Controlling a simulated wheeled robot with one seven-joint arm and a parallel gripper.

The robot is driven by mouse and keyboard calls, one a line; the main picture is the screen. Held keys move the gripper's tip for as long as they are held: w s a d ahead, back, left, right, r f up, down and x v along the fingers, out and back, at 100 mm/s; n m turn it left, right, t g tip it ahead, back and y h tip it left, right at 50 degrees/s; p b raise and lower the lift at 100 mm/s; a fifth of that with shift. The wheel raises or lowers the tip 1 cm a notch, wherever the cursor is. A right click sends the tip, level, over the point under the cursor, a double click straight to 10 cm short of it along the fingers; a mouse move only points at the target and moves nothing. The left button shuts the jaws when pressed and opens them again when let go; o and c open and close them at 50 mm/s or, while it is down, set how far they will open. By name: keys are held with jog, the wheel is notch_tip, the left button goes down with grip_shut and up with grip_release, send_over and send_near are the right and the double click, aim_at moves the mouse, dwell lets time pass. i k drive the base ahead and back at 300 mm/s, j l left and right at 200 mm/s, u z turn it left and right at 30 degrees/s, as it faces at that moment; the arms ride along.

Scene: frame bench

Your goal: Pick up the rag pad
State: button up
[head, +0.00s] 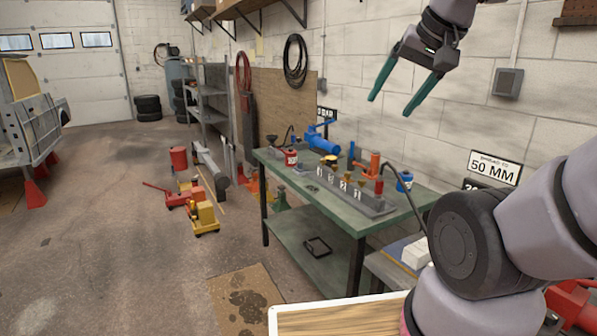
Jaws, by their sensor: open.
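My gripper (390,106) is open and empty, with two teal fingers pointing down and left. It is high in front of the white block wall, above and apart from the green workbench (306,188). I cannot pick out the rag pad for certain. A pale folded-looking block (416,254) lies on a low surface right of the bench, partly hidden by my arm. A small dark flat item (317,247) lies on the bench's lower shelf.
The bench top holds a blue vise (322,142), a red can (291,158), a grey rack of fittings (345,190) and a blue can (404,181). Red and yellow jacks (205,219) stand on the floor at left. Open floor lies left of the bench.

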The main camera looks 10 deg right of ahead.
aim_at(300, 170)
jog(key=i+j+z, duration=0.2)
jog(key=i+j, duration=0.65)
jog(key=i, duration=0.3)
jog(key=i+j+z, duration=0.15)
jog(key=i+j, duration=0.85)
jog(key=i+l, duration=0.05)
jog(key=i, duration=0.05)
